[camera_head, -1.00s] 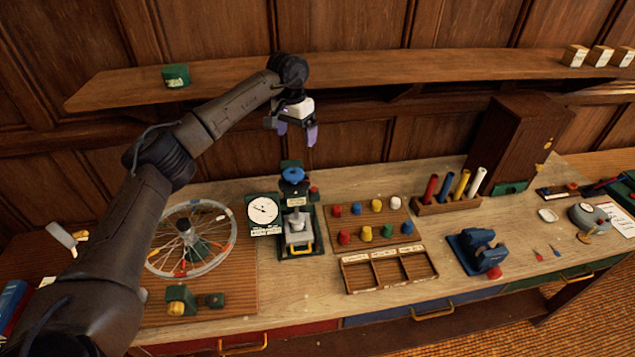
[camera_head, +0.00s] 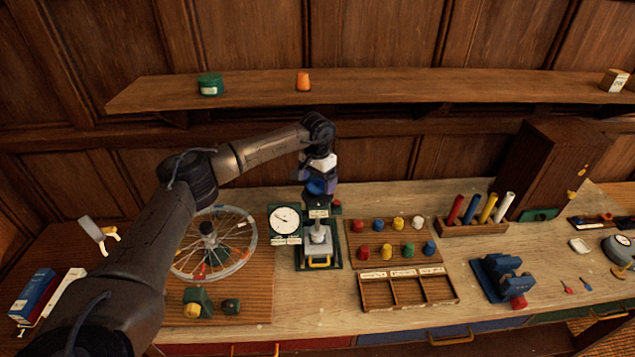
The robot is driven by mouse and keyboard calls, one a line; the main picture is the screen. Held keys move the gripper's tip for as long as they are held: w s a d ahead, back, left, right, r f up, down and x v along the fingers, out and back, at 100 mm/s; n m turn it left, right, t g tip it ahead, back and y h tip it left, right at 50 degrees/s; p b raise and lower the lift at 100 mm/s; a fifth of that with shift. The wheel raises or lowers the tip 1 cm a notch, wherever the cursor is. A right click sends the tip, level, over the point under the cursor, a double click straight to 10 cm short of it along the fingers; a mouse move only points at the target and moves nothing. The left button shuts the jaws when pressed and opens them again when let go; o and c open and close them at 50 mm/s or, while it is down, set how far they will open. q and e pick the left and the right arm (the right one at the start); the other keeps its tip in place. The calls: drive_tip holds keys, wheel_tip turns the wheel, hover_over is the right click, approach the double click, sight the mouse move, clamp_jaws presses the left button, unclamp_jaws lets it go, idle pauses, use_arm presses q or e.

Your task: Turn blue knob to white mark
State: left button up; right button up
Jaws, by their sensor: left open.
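The blue knob (camera_head: 318,187) tops a dark green press-like device (camera_head: 319,213) on the bench. A white-faced dial (camera_head: 285,220) stands just left of the device. I cannot make out the white mark. My right gripper is not in view.
A spoked wheel (camera_head: 213,243) lies left of the dial. A board of coloured pegs (camera_head: 392,241) and a compartment tray (camera_head: 409,288) lie to the right. A shelf (camera_head: 400,92) runs along the wall above my left gripper.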

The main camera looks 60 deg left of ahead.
use_arm(q)
drive_tip(key=shift+f, duration=0.55)
drive_tip(key=c, duration=0.9)
